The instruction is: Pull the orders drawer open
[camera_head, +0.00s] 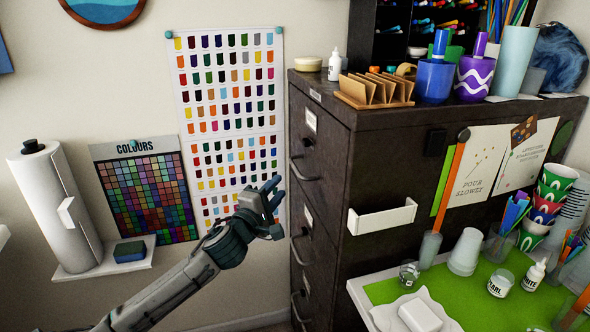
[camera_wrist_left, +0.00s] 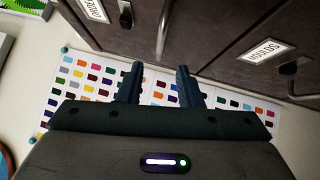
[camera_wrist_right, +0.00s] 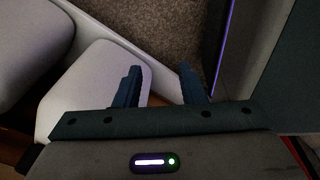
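A dark filing cabinet (camera_head: 330,150) has several drawers on its left-hand face, each with a label and a curved metal handle. The upper handle (camera_head: 305,172) and a middle handle (camera_head: 300,250) show; all drawers look shut. The labels are too small to read in the head view. The left wrist view shows two drawer fronts, with one label (camera_wrist_left: 267,52) upside down and another label (camera_wrist_left: 93,10) cut off; I cannot tell which is the orders drawer. My left gripper (camera_head: 274,208) is open and empty, left of the drawer fronts and apart from the handles. My right gripper (camera_wrist_right: 160,85) is open and empty.
Colour charts (camera_head: 230,130) hang on the wall behind my left gripper. A small shelf (camera_head: 105,262) holds a paper roll. Pots and a card rack (camera_head: 375,92) stand on the cabinet. A table with a green mat (camera_head: 480,290) is at the right.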

